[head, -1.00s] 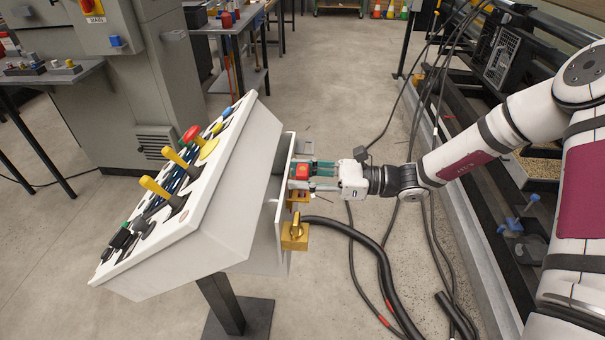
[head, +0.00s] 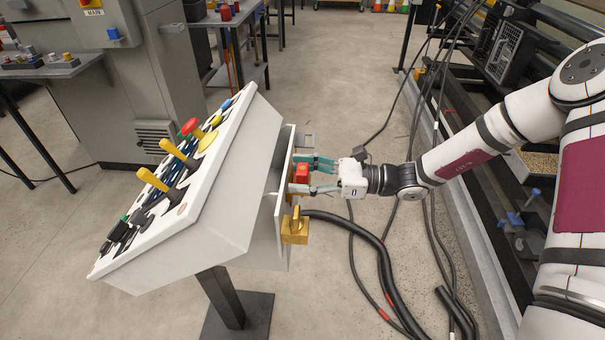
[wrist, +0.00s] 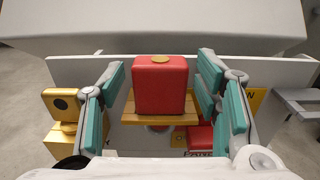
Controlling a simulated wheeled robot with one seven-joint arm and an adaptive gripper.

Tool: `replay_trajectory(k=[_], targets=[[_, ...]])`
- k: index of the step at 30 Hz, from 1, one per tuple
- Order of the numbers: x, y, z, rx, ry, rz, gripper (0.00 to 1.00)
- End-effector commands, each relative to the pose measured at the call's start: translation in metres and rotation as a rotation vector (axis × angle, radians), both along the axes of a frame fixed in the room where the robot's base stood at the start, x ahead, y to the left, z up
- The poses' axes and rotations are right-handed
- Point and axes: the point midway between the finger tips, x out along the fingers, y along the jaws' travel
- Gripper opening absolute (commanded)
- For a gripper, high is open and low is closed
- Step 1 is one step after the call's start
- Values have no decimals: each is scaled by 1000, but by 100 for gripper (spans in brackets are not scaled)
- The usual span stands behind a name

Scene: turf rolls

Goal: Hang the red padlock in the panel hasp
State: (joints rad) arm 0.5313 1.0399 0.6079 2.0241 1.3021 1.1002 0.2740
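The red padlock (head: 302,171) is at the right-hand face of the panel box (head: 284,200). In the wrist view the red padlock (wrist: 160,88) appears upright between the fingers, in front of a brass-coloured plate (wrist: 128,112) that looks like part of the hasp. Its shackle is hidden, so I cannot tell whether it passes through the hasp. My gripper (head: 318,175) reaches the panel from the right. In the wrist view my gripper (wrist: 163,100) is open, its teal-padded fingers on either side of the padlock with a visible gap on both sides.
A brass block with a handle (head: 295,226) juts from the panel nearer the camera; it also shows in the wrist view (wrist: 62,108). Yellow levers (head: 153,180) stand on the sloped console top. A thick black hose (head: 355,235) and cables lie on the floor.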

Motion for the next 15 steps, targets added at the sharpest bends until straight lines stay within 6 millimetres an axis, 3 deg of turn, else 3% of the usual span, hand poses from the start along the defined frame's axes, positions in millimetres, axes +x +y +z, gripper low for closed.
replay_trajectory(k=[8, 15], targets=[[0, -5, 0, -1, 0, -2, 57], [0, -43, 0, -2, -2, -5, 57]])
